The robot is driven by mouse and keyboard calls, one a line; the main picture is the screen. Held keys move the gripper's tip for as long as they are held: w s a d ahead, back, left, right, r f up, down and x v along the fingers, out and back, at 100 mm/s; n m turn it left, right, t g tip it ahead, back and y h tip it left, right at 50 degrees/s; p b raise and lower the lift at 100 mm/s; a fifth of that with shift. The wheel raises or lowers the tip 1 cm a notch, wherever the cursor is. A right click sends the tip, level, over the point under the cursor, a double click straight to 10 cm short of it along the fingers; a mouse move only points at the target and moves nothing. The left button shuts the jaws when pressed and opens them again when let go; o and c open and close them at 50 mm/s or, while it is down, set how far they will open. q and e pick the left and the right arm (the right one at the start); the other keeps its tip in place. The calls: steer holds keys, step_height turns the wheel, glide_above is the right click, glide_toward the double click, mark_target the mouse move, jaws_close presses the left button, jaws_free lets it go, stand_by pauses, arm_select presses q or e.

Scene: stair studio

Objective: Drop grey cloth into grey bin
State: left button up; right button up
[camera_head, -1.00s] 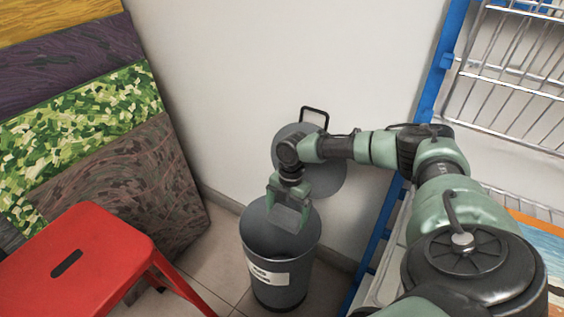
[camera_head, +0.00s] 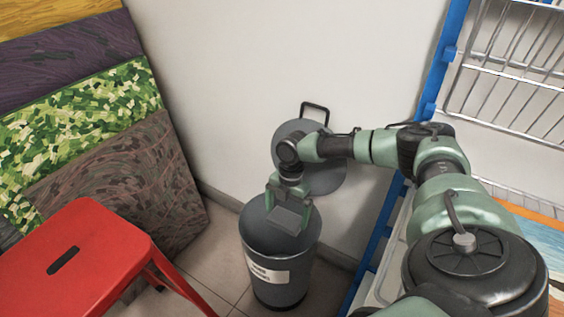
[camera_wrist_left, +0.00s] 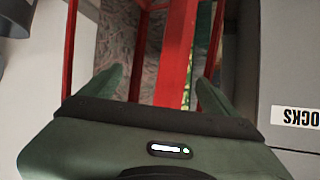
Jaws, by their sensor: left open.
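The grey bin (camera_head: 255,252) stands open on the floor by the wall, with a white label on its front. My right gripper (camera_head: 288,211) points down over the bin's mouth, its green fingers spread apart. The grey cloth (camera_head: 287,219) shows as a small flat grey patch between and below these fingertips, over the bin's opening. Whether it still touches a finger is hard to tell. My left gripper (camera_wrist_left: 160,85) shows only in the left wrist view, open and empty.
A round grey lid (camera_head: 325,178) with a black handle leans on the wall behind the bin. A red stool (camera_head: 100,250) stands at the left, before patterned panels (camera_head: 90,110). A blue-framed wire rack (camera_head: 510,75) is at the right.

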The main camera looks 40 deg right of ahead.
steer(key=shift+r, duration=0.1)
steer(key=shift+r, duration=0.25)
arm_select(q)
steer(key=s+a+f+g+p, duration=0.1)
steer(key=s+a+f+g, duration=0.1)
steer(key=s, duration=0.3)
steer(key=s+a+f+g+y+p, duration=0.1)
steer(key=s+f+g, duration=0.3)
steer(key=s, duration=0.1)
steer(key=shift+s+a+f+g+y, duration=0.15)
steer(key=shift+s+a+g+y, duration=0.15)
steer(key=shift+s+a, duration=0.05)
arm_select(e)
step_height(320, 180, up, 7)
steer(key=d, duration=0.1)
steer(key=shift+w, duration=0.15)
steer(key=shift+a, duration=0.1)
